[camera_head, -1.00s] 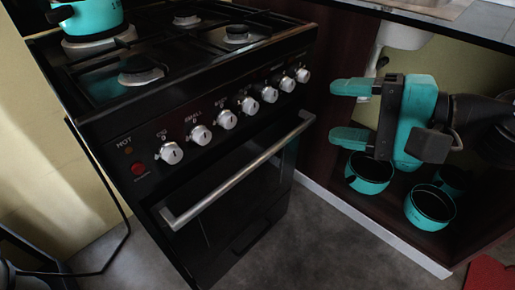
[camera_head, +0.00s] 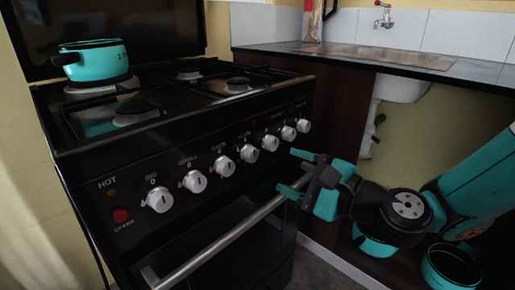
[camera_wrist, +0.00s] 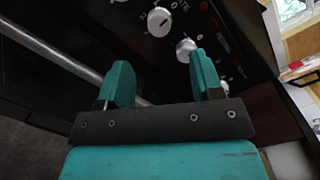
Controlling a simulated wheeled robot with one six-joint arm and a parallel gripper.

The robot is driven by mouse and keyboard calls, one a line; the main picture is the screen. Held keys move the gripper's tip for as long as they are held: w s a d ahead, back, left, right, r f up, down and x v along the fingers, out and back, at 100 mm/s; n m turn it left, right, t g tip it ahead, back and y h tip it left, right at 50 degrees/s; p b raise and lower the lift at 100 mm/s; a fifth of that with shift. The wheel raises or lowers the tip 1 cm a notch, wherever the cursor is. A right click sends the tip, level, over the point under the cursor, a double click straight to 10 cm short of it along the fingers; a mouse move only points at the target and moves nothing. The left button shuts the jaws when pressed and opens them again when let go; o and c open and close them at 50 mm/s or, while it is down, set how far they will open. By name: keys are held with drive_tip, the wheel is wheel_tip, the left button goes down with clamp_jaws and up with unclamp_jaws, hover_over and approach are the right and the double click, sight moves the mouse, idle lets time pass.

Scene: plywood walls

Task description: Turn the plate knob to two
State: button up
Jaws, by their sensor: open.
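A row of several round silver knobs runs along the front of the black stove. They include a far-left knob (camera_head: 159,199), a second knob (camera_head: 194,181), a third knob (camera_head: 224,166) and a middle knob (camera_head: 249,153). Their small labels are mostly unreadable in the head view, so I cannot tell there which is the plate knob. In the wrist view, a knob (camera_wrist: 160,20) has a label ending in "TE", partly seen, with its dark mark tilted. Another knob (camera_wrist: 186,49) is near the right fingertip. My gripper (camera_head: 296,172) is open and empty, in front of the panel's right part.
An oven handle bar (camera_head: 225,240) runs below the knobs, close to my gripper. A teal pot (camera_head: 92,62) stands on the back-left burner. A red button (camera_head: 121,215) is left of the knobs.

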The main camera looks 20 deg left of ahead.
sight(255, 156)
drive_tip(key=x, duration=0.9)
drive_tip(key=shift+d+f, duration=0.1)
drive_tip(key=shift+f, duration=0.05)
drive_tip(key=c, duration=0.9)
